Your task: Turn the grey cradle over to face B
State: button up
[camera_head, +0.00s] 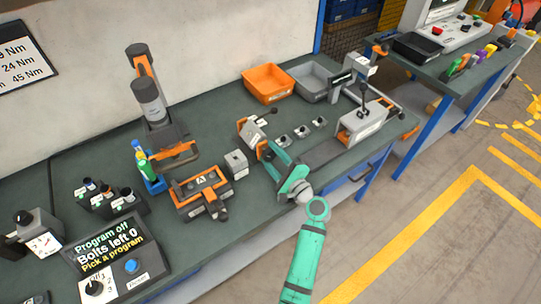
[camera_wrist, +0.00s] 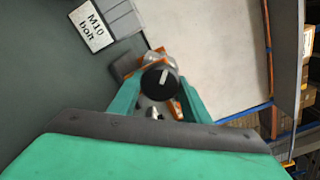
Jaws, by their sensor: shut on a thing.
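The cradle (camera_head: 190,189) lies on the bench at the middle left in the head view, a dark grey body with orange edges. A plate with the letter A (camera_head: 201,181) faces up on it, and a dark handle-like part (camera_head: 217,210) sticks out at its front. My green gripper (camera_head: 266,151) is to the right of the cradle and apart from it. In the wrist view my gripper (camera_wrist: 158,102) is shut on a part with a round black knob (camera_wrist: 160,82) with a white mark. Orange and metal pieces show behind the knob; the fingers hide the rest.
A grey block (camera_head: 236,164) stands between the cradle and my gripper. A white-and-orange fixture (camera_head: 251,131) with a lever is just behind my gripper. Orange (camera_head: 267,84) and grey (camera_head: 313,81) bins stand at the back. The program panel (camera_head: 112,257) reads "Program off, Bolts left 0".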

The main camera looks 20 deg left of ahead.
jog(key=n, duration=0.6)
jog(key=shift+n, duration=0.3)
jog(key=n, duration=0.5)
jog(key=shift+r+n, duration=0.1)
jog(key=shift+n, duration=0.3)
jog(key=o, duration=1)
jog(key=shift+d, duration=0.1)
jog(key=shift+o, duration=0.2)
jog(key=shift+s, duration=0.1)
jog(key=v, duration=1)
jog(key=shift+s+d, duration=0.15)
jog(key=shift+d, duration=0.1)
